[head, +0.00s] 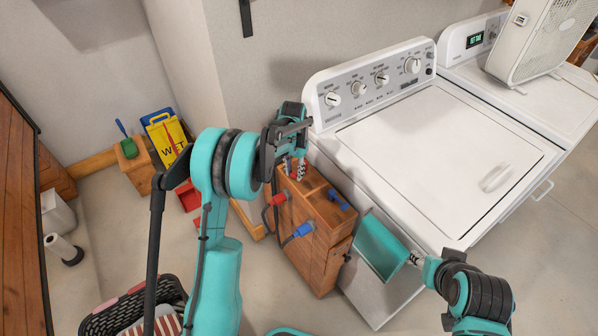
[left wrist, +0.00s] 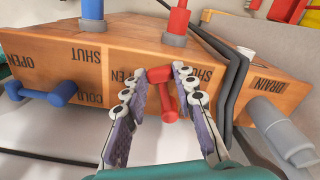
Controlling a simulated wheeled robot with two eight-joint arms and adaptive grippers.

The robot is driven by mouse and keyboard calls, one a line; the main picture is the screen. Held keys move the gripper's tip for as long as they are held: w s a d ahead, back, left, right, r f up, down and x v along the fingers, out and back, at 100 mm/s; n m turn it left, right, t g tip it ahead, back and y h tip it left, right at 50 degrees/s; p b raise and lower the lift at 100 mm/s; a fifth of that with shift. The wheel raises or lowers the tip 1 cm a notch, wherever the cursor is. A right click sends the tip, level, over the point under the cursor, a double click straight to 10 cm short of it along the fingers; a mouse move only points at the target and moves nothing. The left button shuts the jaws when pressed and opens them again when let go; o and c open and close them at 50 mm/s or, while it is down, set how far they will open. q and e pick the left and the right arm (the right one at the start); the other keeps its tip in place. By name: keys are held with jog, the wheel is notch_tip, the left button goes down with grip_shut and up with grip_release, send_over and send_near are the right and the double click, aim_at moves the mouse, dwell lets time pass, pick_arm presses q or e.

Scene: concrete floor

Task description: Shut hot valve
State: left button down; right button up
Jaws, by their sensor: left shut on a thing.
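The hot valve's red handle (left wrist: 160,75) sits between the words OPEN and SHUT, slanting close to upright. My left gripper (left wrist: 163,112) is shut on this handle, with a finger on each side. In the head view my left gripper (head: 294,166) is over the box's back left part and hides the handle. The cold valve's blue handle (head: 338,200) also shows in the left wrist view (left wrist: 50,93). My right gripper (head: 412,258) is small and unclear.
Red (head: 279,199) and blue (head: 304,229) hose ends plug into the box. Dark hoses and a grey drain pipe (left wrist: 282,130) flank it on the right in the left wrist view. A laundry basket (head: 110,318) is at lower left.

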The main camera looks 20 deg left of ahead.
pick_arm(q)
jog(key=shift+w+a+m, duration=0.3)
jog(key=shift+a+m, duration=0.3)
jog(key=shift+m, duration=0.55)
jog(key=shift+w+a+m, duration=0.3)
jog(key=shift+a+m, duration=0.25)
jog(key=shift+m, duration=0.6)
jog(key=c, duration=1.5)
grip_release()
jog(key=shift+r, duration=0.1)
notch_tip(320, 180, up, 12)
jog(key=shift+f, duration=0.1)
